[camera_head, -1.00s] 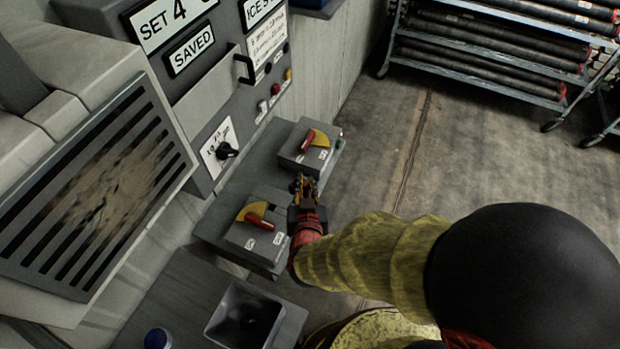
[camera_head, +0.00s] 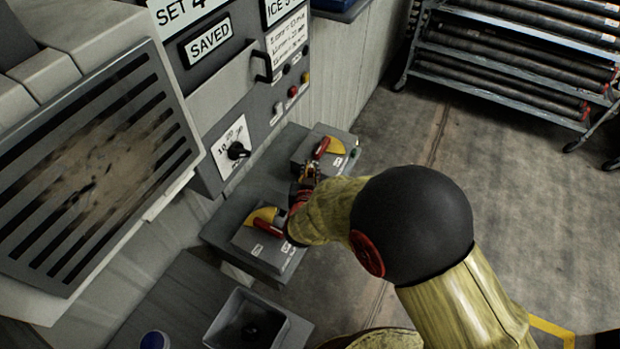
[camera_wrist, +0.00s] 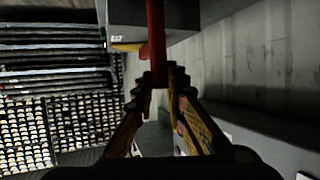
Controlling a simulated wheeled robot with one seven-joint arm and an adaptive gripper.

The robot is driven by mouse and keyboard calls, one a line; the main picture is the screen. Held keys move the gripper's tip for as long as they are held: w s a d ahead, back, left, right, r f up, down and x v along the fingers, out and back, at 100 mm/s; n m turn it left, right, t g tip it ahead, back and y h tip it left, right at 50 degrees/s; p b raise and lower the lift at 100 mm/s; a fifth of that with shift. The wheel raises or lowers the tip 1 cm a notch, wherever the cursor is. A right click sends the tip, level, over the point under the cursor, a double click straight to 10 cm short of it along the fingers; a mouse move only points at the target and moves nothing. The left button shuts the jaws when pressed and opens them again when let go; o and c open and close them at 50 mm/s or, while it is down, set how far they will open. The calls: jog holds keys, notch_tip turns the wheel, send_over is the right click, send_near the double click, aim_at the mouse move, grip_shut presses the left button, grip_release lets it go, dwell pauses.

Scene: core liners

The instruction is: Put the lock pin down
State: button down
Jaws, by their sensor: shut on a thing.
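My gripper (camera_head: 308,175) is at the near side of the far switch box (camera_head: 345,144). That box carries a red lever (camera_head: 321,148) over a yellow plate (camera_head: 337,146). In the wrist view the red lever (camera_wrist: 156,45) runs down between the fingertips of my gripper (camera_wrist: 160,80), which are shut on its end. I cannot make out a separate lock pin in either view. Any small thing between the fingers is hidden or too dark to tell.
A second switch box (camera_head: 262,248) with a red lever (camera_head: 265,227) sits just left of my gripper on the same grey ledge. A control panel (camera_head: 240,90) rises behind. Pipe racks (camera_head: 510,60) stand at the back right across open floor.

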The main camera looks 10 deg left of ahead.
aim_at(310, 176)
jog(key=shift+w+a+f, duration=0.15)
jog(key=shift+w+f, duration=0.15)
jog(key=shift+f, duration=0.1)
jog(key=shift+f+b, duration=0.65)
jog(key=shift+f, duration=0.85)
jog(key=shift+f, duration=0.15)
jog(key=c, duration=1.8)
grip_release()
jog(key=shift+r, duration=0.25)
jog(key=p+v, duration=0.2)
jog(key=v, duration=1)
jog(key=shift+f+p, duration=0.15)
jog(key=shift+p, duration=0.15)
